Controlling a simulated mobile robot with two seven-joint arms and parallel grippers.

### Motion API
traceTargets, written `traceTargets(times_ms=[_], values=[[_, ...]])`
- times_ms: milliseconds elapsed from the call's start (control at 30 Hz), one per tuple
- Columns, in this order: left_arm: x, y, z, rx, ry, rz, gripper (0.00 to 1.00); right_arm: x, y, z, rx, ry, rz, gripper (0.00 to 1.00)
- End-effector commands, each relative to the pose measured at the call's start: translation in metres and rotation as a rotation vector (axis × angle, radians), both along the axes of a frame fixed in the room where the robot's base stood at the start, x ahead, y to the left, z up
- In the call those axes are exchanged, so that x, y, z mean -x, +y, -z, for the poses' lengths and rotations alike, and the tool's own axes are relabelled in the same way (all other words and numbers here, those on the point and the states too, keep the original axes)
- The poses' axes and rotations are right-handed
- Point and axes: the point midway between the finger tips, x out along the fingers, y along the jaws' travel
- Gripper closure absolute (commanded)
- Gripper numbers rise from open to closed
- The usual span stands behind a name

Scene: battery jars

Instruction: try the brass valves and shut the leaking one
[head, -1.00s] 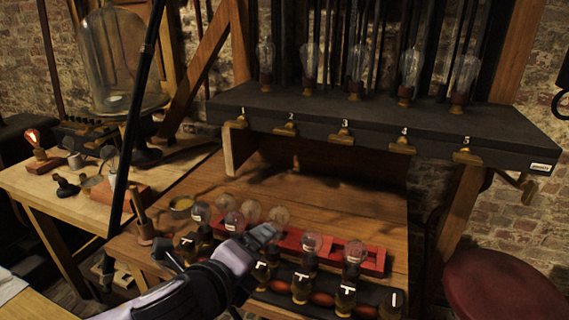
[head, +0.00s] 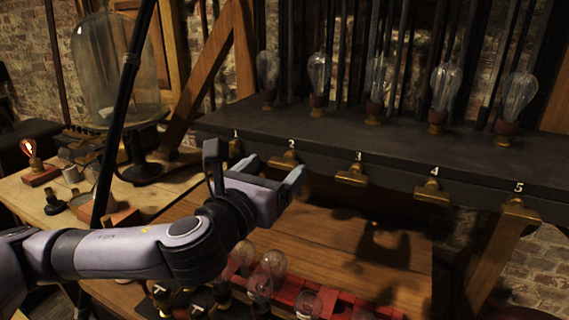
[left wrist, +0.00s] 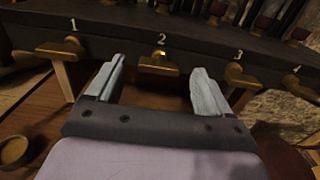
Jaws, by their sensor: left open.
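Brass valves numbered 1 to 5 line the front edge of a dark shelf. In the head view these are valve 1 (head: 235,148), valve 2 (head: 284,161), valve 3 (head: 351,176), valve 4 (head: 432,193) and valve 5 (head: 520,210). My left gripper (head: 283,180) is open and empty, just below and in front of valve 2. In the left wrist view, valve 2 (left wrist: 159,63) shows between and beyond the open fingertips (left wrist: 156,78). Valve 1 (left wrist: 62,47) is to its left and valve 3 (left wrist: 240,78) to its right. I cannot tell which valve leaks. My right gripper is not in view.
Glass bulbs (head: 319,72) stand upright on the shelf above the valves. Below my arm, more round bulbs (head: 272,264) stand by a red rack (head: 345,303) on the wooden bench. A glass bell jar (head: 115,70) stands at left. A dark pole crosses the left side.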

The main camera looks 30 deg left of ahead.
Motion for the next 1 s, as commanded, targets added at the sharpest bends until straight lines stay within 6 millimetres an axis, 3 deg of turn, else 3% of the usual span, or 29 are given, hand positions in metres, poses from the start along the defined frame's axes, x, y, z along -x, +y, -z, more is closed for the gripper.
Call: traceTargets(times_ms=[300, 667, 700, 833, 867, 1000], values=[[-0.035, 0.002, -0.001, 0.002, 0.002, 0.000, 0.19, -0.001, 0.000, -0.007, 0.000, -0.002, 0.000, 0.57], [-0.041, 0.002, 0.000, 0.002, 0.002, 0.000, 0.19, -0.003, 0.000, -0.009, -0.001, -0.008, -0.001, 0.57], [-0.041, 0.002, 0.000, 0.002, 0.002, 0.000, 0.22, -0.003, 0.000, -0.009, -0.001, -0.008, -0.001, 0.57], [-0.041, 0.002, 0.000, 0.002, 0.002, 0.000, 0.65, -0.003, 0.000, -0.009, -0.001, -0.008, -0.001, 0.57], [-0.041, 0.002, 0.000, 0.002, 0.002, 0.000, 0.71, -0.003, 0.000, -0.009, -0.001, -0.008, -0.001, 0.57], [-0.041, 0.002, 0.000, 0.003, 0.002, 0.000, 0.71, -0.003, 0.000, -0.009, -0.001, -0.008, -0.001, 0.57]])
